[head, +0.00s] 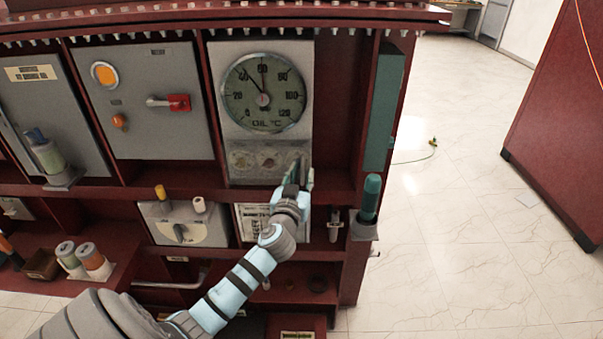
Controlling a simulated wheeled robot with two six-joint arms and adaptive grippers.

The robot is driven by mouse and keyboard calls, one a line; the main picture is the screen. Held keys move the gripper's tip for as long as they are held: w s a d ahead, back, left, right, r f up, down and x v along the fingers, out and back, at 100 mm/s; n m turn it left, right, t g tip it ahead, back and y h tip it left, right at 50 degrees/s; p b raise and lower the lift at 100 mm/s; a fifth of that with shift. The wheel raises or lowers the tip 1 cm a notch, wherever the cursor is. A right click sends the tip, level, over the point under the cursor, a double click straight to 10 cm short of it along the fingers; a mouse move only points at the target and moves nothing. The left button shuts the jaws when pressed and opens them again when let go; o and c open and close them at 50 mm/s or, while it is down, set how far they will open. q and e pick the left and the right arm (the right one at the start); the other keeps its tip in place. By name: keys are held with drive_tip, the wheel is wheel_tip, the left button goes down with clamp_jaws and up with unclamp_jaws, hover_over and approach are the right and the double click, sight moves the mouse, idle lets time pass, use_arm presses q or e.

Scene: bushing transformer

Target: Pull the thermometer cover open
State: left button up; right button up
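My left gripper (300,172) is at the lower right corner of this window, close to the panel. Whether it touches, and whether its fingers are open or shut, is unclear. My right gripper is out of view.
Left of the thermometer is a grey panel (140,130) with a red switch and an orange lamp. A shelf below carries a knob box (182,226) and a label plate. A dark green cylinder (370,198) stands to the right. Tiled floor (460,240) right of the cabinet is mostly clear.

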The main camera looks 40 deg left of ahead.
use_arm(q)
drive_tip(key=shift+w+a, duration=0.1)
drive_tip(key=shift+w, duration=0.1)
clamp_jaws()
drive_tip(key=shift+s, duration=0.1)
